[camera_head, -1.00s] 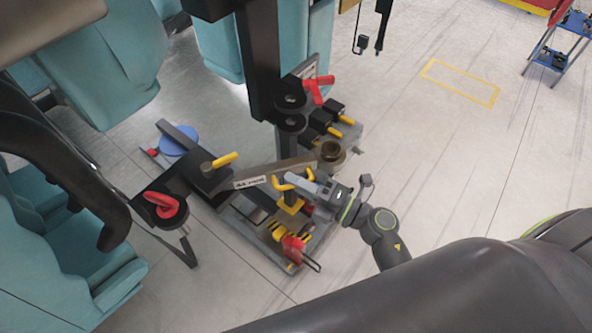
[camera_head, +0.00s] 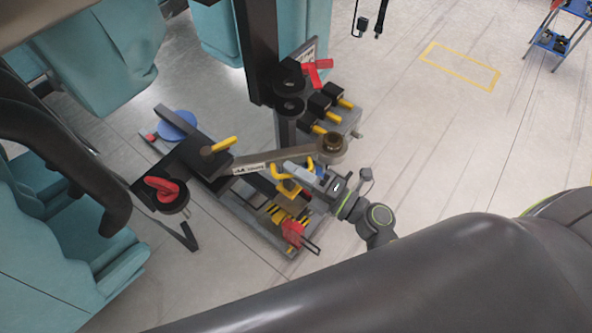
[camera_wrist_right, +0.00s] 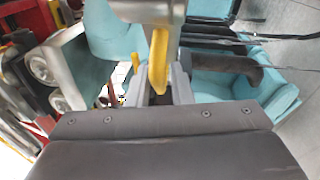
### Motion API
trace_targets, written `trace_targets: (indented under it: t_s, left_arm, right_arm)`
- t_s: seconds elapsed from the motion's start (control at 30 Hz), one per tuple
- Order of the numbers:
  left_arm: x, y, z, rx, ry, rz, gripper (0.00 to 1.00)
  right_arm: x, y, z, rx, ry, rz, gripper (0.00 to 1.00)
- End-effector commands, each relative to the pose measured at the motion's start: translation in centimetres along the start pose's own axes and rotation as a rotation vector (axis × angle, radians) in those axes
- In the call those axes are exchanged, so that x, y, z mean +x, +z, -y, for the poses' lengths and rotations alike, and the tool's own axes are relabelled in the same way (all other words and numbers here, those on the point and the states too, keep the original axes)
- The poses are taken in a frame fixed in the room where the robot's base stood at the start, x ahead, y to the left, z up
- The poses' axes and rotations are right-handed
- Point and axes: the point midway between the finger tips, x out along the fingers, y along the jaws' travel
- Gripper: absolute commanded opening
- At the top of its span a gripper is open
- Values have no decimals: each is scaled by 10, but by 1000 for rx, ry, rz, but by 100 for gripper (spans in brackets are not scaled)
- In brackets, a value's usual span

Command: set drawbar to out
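The drawbar is a long grey-brown bar (camera_head: 290,156) with a white label, running from a black block at the left to a brass ring (camera_head: 334,145) at its right end. A yellow U-shaped handle (camera_head: 284,183) stands just in front of the bar. My right gripper (camera_head: 304,173) is at this handle. In the right wrist view, a yellow handle bar (camera_wrist_right: 158,62) lies between the two grey fingers (camera_wrist_right: 158,88), which sit close on both sides of it. Fingertip contact is partly hidden. My left gripper is not in view.
A dark post (camera_head: 262,60) stands behind the bar. Black blocks with yellow handles and a red lever (camera_head: 318,70) sit behind the ring. A red handle (camera_head: 167,190) is at left, and a red part (camera_head: 292,232) at front.

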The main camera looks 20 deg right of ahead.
Motion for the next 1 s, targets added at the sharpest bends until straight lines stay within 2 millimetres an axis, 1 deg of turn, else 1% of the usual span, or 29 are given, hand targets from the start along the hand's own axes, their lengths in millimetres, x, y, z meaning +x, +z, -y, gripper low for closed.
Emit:
trace_targets:
  t_s: [0.4, 0.53, 0.67, 0.8, 1.0]
  left_arm:
    - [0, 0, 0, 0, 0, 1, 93]
    - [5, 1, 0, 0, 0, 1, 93]
    - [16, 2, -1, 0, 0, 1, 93]
    - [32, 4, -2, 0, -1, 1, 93]
    - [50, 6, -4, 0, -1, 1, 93]
  right_arm:
    - [0, 0, 0, -1, 1, 0, 20]
    - [-10, 0, 1, -1, 1, 1, 20]
    - [-33, -1, 4, -2, -3, -1, 20]
    - [-67, -1, 6, -2, -4, -3, 20]
    - [-107, -1, 6, -2, -4, -3, 20]
